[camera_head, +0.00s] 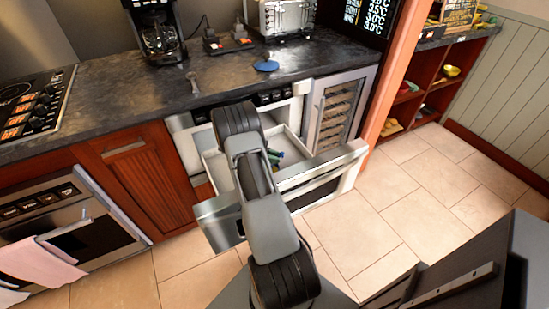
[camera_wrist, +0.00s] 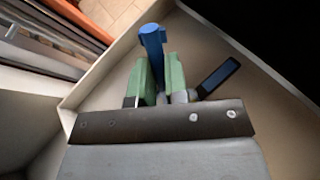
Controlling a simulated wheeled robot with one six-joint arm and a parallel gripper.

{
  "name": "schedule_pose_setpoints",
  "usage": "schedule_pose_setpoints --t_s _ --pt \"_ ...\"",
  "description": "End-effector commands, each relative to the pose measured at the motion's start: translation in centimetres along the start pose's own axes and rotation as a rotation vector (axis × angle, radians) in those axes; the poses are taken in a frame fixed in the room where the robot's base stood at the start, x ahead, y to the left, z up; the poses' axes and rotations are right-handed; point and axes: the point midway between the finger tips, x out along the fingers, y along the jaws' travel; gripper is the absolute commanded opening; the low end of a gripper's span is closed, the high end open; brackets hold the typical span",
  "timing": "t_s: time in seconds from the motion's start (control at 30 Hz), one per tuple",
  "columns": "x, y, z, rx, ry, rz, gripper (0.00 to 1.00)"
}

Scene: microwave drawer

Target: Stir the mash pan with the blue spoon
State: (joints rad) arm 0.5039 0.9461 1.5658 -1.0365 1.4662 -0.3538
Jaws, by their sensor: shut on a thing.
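My gripper (camera_wrist: 158,78) is inside the open microwave drawer (camera_head: 348,158). Its two green-padded fingers are shut on a blue handle, which I take to be the blue spoon (camera_wrist: 152,38). The blue end sticks up past the fingertips. The spoon's lower part is hidden by the fingers and the gripper body. In the head view my arm covers much of the drawer, and only a bit of green and blue (camera_head: 275,156) shows beside it. A dark blue bar (camera_wrist: 219,76) slants up just right of the fingers. I cannot make out the mash pan.
The drawer's pale wall (camera_wrist: 110,58) is close to the fingers on the left. The dark countertop (camera_head: 200,78) above holds a coffee maker (camera_head: 158,30), a toaster (camera_head: 287,16) and a blue disc (camera_head: 266,66).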

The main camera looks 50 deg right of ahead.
Motion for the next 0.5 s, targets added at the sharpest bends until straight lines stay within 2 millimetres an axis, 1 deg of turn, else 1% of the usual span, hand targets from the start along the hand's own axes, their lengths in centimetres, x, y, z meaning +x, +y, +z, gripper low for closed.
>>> schedule_pose_setpoints --t_s 0.5 --pt "-1.6 0.9 3.8 0.001 0.000 0.000 0.00"
